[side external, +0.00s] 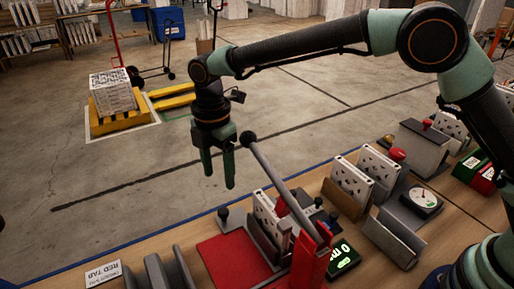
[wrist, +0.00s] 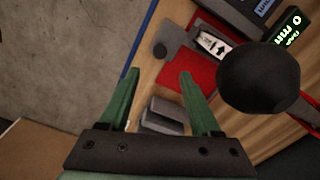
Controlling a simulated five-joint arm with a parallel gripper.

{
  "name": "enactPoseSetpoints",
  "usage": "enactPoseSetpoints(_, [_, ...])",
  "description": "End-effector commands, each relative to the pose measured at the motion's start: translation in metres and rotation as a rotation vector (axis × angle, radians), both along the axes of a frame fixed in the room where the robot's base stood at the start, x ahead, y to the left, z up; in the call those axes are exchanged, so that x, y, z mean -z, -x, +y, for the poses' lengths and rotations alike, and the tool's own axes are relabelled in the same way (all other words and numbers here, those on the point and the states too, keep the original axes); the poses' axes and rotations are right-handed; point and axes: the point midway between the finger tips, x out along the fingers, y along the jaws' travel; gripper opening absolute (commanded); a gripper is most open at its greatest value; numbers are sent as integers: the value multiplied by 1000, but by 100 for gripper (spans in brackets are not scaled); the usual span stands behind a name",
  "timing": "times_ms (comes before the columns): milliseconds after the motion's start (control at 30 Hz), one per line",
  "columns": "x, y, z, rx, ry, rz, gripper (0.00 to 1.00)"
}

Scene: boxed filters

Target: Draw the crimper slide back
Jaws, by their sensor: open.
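The red crimper press (side external: 312,258) has a long grey lever raised up and left, ending in a black ball (side external: 249,138). This ball (wrist: 260,78) looms large right of my fingers in the wrist view. A small black knob (side external: 222,213) stands on a grey piece beside the red pad (side external: 235,262); this knob (wrist: 160,50) also shows beyond my fingertips. I cannot tell for certain which part is the slide.
A boxed filter (side external: 266,213) stands in a grey holder by the press. A green-lit display (side external: 343,258) sits beside it. Grey upright plates (side external: 168,272) stand at front left. More filters (side external: 352,180) and a dial gauge (side external: 422,202) stand to the right. Space above the floor is open.

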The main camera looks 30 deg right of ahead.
Motion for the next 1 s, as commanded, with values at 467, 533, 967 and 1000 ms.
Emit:
enactPoseSetpoints(467, [85,1,-1,0,2,3,64])
enactPoseSetpoints(533, [94,1,0,0,2,2,64])
enactPoseSetpoints(967, [109,0,0,0,0,0,64])
enactPoseSetpoints(1000, [109,0,0,0,0,0,64])
